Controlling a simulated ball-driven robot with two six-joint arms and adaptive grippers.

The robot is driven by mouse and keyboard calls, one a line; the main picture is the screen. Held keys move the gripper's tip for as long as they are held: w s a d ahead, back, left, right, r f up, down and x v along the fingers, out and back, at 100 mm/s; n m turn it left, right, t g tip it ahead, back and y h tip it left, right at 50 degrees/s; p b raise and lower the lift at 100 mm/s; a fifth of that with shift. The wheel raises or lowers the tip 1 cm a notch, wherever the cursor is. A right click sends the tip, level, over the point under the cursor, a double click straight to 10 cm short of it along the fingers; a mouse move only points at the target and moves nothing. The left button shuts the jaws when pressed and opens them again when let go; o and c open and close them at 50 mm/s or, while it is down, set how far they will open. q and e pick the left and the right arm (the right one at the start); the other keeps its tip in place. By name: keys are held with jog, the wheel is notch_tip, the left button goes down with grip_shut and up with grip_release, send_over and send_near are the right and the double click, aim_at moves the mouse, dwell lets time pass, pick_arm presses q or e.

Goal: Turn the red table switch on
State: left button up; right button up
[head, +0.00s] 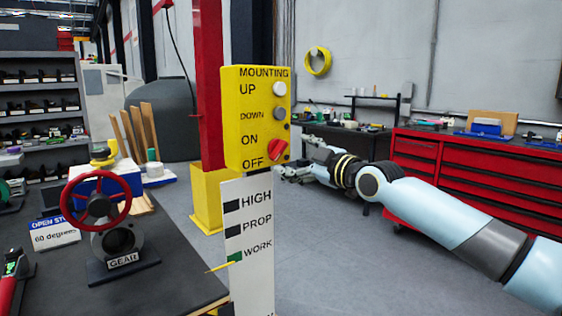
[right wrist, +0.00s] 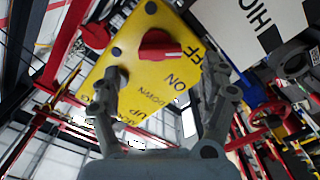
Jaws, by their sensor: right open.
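The red switch (head: 278,150) is a rotary knob on the side edge of the yellow control box (head: 245,120), beside the ON and OFF labels. In the right wrist view the red switch (right wrist: 158,44) shows ahead with a white mark pointing toward the OFF lettering. My right gripper (head: 292,172) is just right of and below the knob in the head view. Its open fingers (right wrist: 162,88) frame the yellow panel in the right wrist view, with the knob beyond and between them, apart from it as far as I can tell. My left gripper is not in view.
A white HIGH/PROP/WORK panel (head: 248,275) hangs below the box. A red post (head: 209,80) stands behind it. A dark table (head: 170,285) with a red handwheel (head: 97,197) is at left. Red drawer cabinets (head: 440,170) stand at right. The floor between is clear.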

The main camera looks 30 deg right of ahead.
aim_at(281, 151)
jog(key=w, duration=0.4)
jog(key=shift+w+a+r+b, duration=0.1)
jog(key=shift+w+a+b, duration=0.2)
jog(key=shift+w+b, duration=0.1)
jog(key=shift+w, duration=0.65)
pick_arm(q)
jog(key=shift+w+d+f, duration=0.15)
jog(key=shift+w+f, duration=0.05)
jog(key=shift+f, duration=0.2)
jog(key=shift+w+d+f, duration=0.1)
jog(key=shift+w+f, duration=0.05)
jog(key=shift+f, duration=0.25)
pick_arm(e)
jog(key=c, duration=1.2)
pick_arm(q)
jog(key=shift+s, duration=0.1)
